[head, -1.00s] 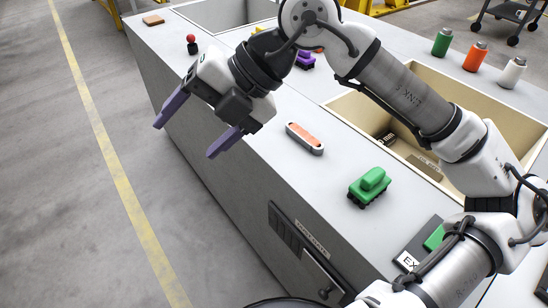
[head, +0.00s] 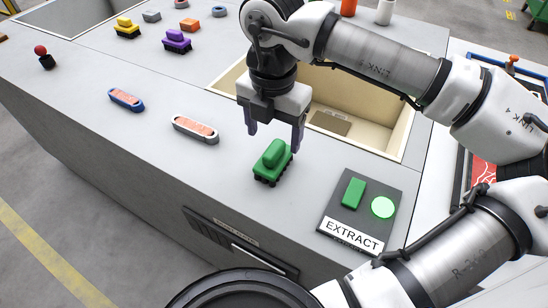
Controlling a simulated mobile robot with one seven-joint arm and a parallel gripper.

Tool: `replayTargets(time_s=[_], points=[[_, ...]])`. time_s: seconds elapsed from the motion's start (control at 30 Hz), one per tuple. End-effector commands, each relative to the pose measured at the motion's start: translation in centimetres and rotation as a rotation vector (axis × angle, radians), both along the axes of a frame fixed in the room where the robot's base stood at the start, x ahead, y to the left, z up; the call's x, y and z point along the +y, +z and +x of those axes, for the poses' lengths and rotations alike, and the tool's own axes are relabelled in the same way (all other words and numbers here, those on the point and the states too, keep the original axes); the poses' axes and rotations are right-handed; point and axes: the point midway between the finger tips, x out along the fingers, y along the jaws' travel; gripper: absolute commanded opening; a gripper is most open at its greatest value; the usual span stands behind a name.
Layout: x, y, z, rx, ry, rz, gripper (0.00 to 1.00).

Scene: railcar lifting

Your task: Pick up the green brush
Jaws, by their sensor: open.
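The fingers appear to be above or just behind the brush's far side. The exact gap in depth is hard to judge. Nothing is held between the fingers.
A panel marked EXTRACT (head: 354,237) with a green block and a lit round button lies right of the brush. A recessed bin (head: 385,148) opens behind. Purple (head: 177,42) and yellow brushes (head: 127,29) stand farther back.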

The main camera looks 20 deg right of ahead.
Motion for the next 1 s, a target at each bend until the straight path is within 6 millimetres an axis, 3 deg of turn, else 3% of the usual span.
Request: replayTargets(time_s=[0.27,0.53,0.83,1.0], points=[[0.1,-2.2,-0.2,-0.001,0.003,0.004,0.71],[0.1,-6.0,-0.6,-0.001,0.003,0.005,0.71],[0.1,-6.6,-0.6,-0.002,0.003,0.002,0.71],[0.1,-6.6,-0.6,-0.002,0.003,0.002,0.5]])
